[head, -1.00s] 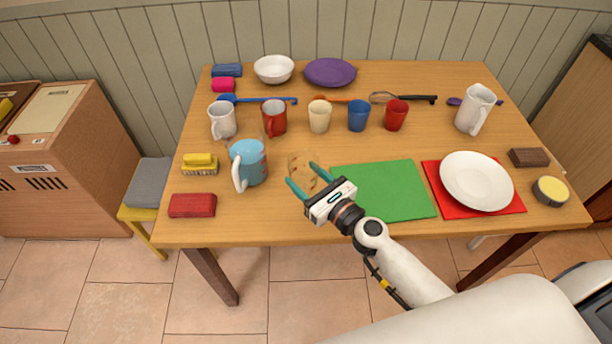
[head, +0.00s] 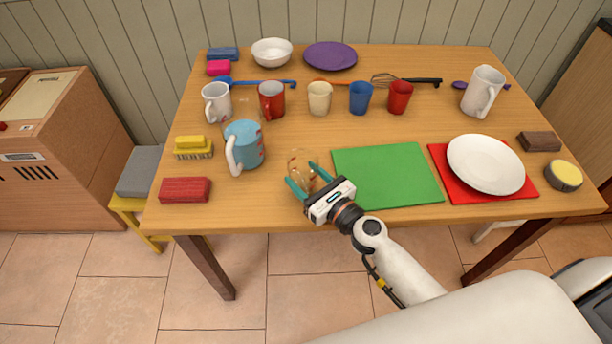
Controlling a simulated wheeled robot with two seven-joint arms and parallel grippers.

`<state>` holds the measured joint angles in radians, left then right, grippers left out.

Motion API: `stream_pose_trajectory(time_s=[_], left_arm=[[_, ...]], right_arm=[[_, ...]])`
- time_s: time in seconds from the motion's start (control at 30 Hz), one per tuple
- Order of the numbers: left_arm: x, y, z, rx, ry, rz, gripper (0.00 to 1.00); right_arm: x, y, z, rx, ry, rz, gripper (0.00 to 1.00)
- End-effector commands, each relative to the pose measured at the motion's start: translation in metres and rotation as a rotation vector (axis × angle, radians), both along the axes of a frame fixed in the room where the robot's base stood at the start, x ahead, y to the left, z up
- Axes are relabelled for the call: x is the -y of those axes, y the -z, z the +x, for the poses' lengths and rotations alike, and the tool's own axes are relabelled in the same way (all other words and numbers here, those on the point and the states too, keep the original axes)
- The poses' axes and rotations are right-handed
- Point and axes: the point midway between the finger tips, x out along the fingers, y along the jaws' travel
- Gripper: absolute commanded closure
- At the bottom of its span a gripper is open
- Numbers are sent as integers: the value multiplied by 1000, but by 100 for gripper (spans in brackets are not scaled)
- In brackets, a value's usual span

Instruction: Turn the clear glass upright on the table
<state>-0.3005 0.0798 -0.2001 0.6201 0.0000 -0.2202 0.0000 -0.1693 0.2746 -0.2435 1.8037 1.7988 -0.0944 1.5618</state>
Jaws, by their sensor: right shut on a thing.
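The clear glass (head: 301,163) is see-through with orange-brown marks, at the front of the table, left of the green board. My right gripper (head: 302,172) is shut on it, with one teal finger on each side. The glass is faint against the wood, so I cannot tell which way its mouth points or whether it touches the table (head: 285,205). My left gripper is not in view.
A blue pitcher (head: 246,145) stands left of the glass, with a red brick-shaped block (head: 186,190) further left. The green board (head: 388,176) lies close on the right, then a white plate (head: 486,163) on a red mat. Several cups stand behind.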

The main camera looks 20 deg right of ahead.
Motion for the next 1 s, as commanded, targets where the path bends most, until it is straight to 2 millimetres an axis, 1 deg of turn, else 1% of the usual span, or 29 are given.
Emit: stream_pose_trajectory(time_s=[0.03,0.1,0.43,0.47,0.5,0.6,0.87,1.0], left_arm=[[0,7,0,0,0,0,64],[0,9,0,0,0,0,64],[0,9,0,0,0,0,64],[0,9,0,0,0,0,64],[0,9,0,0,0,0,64],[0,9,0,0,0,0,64],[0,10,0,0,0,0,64],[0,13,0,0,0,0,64]], right_arm=[[0,6,0,1,0,0,63],[0,9,0,2,0,1,63],[0,9,0,2,1,1,63],[0,9,0,2,0,1,38],[0,9,0,2,1,1,32],[0,9,0,1,1,0,18],[0,10,0,-1,1,0,18],[5,12,-10,-2,1,-1,18]])
